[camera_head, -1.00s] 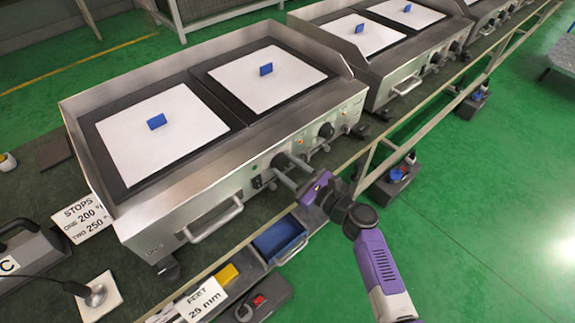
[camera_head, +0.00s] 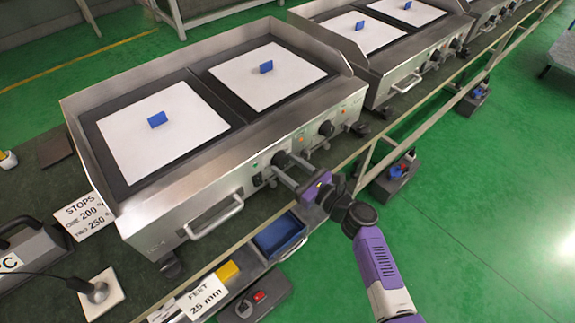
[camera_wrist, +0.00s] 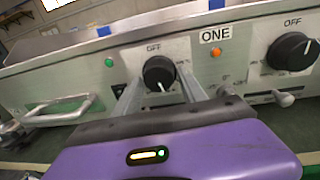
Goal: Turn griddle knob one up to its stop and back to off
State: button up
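Griddle knob one (camera_wrist: 160,73) is a round black knob with a white pointer mark, under an OFF print and left of the ONE label (camera_wrist: 215,34). Its pointer mark shows on the lower part of its face, away from the OFF print. It also shows on the near griddle's front panel in the head view (camera_head: 280,159). My gripper (camera_wrist: 161,80) has one finger on each side of the knob, close against it, with no clear gap visible. In the head view my gripper (camera_head: 286,169) reaches the panel from the front right.
A second knob (camera_wrist: 292,52) stands to the right, with a small lever (camera_wrist: 284,98) below it. An orange lamp (camera_wrist: 215,52) and a green lamp (camera_wrist: 109,62) flank knob one. A drawer handle (camera_head: 214,217) juts out at left. Blue bin (camera_head: 279,236) lies below.

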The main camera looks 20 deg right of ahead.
jog(key=shift+o, duration=0.9)
jog(key=shift+r, duration=0.1)
jog(key=v, duration=0.7)
jog(key=shift+s, duration=0.4)
jog(key=shift+d, duration=0.15)
